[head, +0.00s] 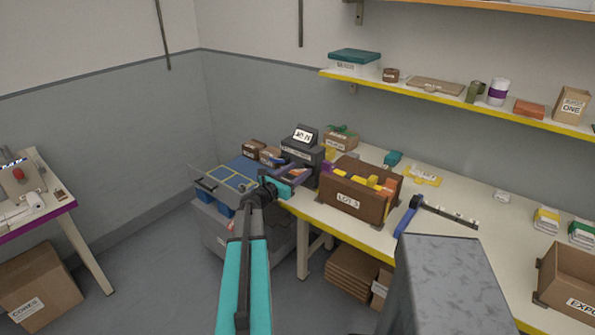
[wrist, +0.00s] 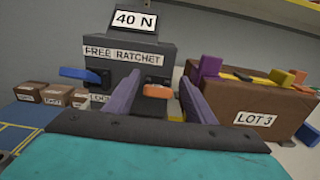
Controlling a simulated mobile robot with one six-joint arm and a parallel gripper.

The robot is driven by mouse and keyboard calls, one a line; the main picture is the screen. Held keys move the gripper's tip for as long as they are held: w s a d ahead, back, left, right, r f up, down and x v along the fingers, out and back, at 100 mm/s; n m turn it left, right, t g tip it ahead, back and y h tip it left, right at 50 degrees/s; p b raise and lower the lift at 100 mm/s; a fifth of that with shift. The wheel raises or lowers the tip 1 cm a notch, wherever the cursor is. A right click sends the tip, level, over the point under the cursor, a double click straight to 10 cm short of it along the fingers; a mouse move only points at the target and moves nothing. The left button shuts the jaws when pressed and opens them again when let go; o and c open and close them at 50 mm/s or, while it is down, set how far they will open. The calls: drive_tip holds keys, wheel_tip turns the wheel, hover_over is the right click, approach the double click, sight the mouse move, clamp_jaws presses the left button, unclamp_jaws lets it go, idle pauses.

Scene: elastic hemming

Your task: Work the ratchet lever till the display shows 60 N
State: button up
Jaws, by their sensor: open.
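The dark grey ratchet device (head: 303,155) stands on the bench in the head view. In the wrist view its display (wrist: 135,19) reads 40 N. A label (wrist: 124,55) below reads FREE RATCHET; a lower label is partly hidden by a finger. An orange lever end (wrist: 157,91) sticks out of the front, and a blue lever (wrist: 80,74) sticks out to the left. My gripper (wrist: 160,92) is open, its purple fingers on either side of the orange end, with gaps visible. In the head view my gripper (head: 290,178) is in front of the device.
A brown LOT 3 box (head: 345,202) with coloured pieces stands close right of the device. Small brown boxes (wrist: 58,94) stand to its left. A blue-handled tool (head: 408,216) lies on the bench (head: 465,205) farther right. A yellow-edged shelf (head: 450,98) hangs above.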

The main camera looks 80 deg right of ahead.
clamp_jaws()
drive_tip(key=shift+f, duration=0.1)
